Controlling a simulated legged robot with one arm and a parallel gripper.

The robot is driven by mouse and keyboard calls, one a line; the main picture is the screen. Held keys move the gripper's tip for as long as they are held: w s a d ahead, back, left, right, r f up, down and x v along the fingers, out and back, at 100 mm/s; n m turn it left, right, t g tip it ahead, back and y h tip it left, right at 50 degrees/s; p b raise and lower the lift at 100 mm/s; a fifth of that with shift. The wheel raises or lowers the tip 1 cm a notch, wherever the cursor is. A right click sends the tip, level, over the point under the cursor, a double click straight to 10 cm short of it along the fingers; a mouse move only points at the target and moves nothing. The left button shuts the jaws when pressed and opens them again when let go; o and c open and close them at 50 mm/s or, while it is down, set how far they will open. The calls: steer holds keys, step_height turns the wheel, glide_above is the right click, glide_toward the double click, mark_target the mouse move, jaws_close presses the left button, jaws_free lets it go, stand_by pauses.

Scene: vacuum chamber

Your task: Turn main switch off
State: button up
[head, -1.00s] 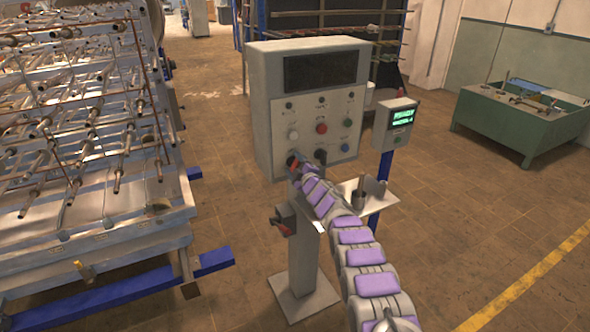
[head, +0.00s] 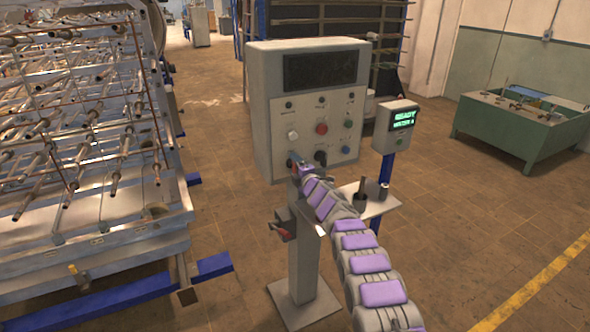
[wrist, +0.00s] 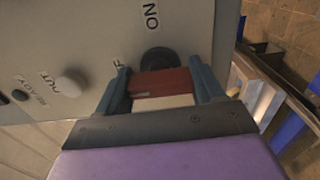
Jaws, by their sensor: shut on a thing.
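The control panel (head: 262,110) is a grey box on a post, with a dark window and several knobs and buttons. My gripper (head: 298,165) is at the panel's lower left corner. In the wrist view its two blue-grey fingers (wrist: 160,72) are shut on a red switch handle (wrist: 162,83), with a pale part below it. A dark round base (wrist: 158,58) shows just beyond the handle. The label "ON" stands above it, upside down, and a partly hidden label ending in "F" stands to its left. In the head view my gripper hides the handle.
A dark knob (head: 320,158) sits just right of my gripper. A small shelf (head: 378,208) with metal cups and a small display box (head: 397,128) are to the right. A red-handled switch (head: 280,231) is on the post. A rack of rods (head: 80,130) fills the left.

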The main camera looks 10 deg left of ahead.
steer(key=shift+s+a+f, duration=0.15)
steer(key=shift+a+f, duration=0.05)
steer(key=shift+f, duration=0.3)
steer(key=o, duration=1)
steer(key=shift+r, duration=0.1)
steer(key=shift+a+r, duration=0.1)
